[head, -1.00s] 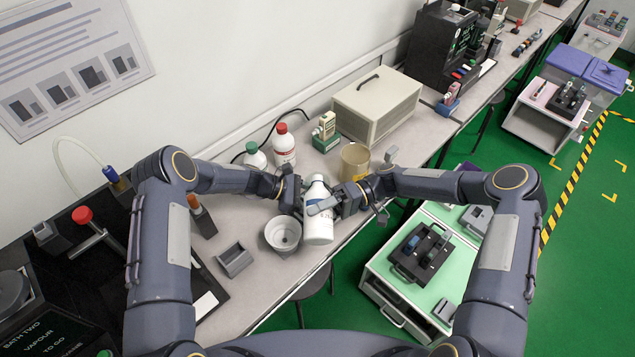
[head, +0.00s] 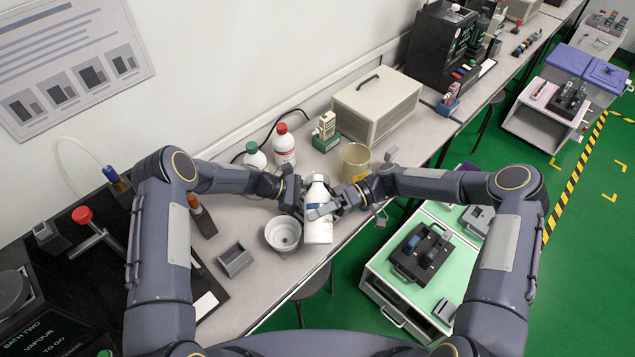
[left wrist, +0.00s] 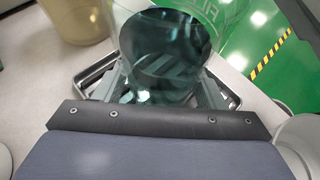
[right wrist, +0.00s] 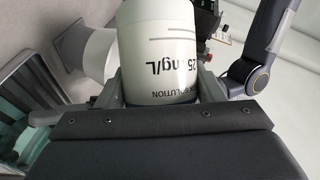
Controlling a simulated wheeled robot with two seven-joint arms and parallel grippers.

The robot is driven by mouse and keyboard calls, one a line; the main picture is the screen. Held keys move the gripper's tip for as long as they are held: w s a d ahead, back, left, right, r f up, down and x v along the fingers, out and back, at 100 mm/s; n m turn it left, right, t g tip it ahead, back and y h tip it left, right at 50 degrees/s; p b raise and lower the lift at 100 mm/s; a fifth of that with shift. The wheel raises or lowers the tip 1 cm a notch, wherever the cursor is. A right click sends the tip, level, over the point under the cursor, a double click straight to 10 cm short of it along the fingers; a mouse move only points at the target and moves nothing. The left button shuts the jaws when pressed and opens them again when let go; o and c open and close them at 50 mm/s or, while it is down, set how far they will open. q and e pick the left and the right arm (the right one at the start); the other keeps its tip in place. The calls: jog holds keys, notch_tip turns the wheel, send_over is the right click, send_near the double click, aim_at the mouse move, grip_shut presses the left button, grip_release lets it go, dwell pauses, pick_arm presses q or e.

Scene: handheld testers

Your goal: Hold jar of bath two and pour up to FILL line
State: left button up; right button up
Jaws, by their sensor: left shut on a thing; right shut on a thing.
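A clear jar (left wrist: 190,20) with FILL lettering fills the top of the left wrist view, between the fingers of my left gripper (left wrist: 165,95). A dark teal area shows inside it; I cannot tell the liquid level. In the head view my left gripper (head: 296,195) is beside the white bottle, and the jar is mostly hidden.
A grey-white round cup (head: 283,234) and a small grey tray (head: 235,260) stand near the bench's front edge. A tan beaker (head: 355,160), a red-capped bottle (head: 284,147), a green-capped bottle (head: 255,156) and a beige box (head: 376,104) stand behind. A green-topped cart (head: 385,262) is at right.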

aim_at(318, 182)
jog(key=shift+w+f+n, duration=0.1)
jog(key=shift+f+n, duration=0.1)
jog(key=shift+n, duration=0.1)
jog(key=w+r+n+t+h, duration=0.1)
jog(key=w+r+n+t, duration=0.1)
jog(key=w+r+n, duration=0.1)
jog(key=shift+w+n+t, duration=0.15)
jog(key=shift+n+t, duration=0.15)
jog(key=shift+t, duration=0.1)
jog(key=w+r+n+t, duration=0.1)
jog(key=w+n, duration=0.1)
jog(key=w+r+n+t, duration=0.1)
jog(key=t, duration=0.1)
jog(key=shift+w+r+n+h, duration=0.35)
jog(key=shift+r+n+h, duration=0.05)
pick_arm(q)
jog(key=shift+c, duration=0.3)
pick_arm(e)
jog(key=shift+r, duration=2.55)
pick_arm(q)
jog(key=shift+r, duration=0.1)
jog(key=o, duration=0.9)
jog(key=shift+c, duration=0.2)
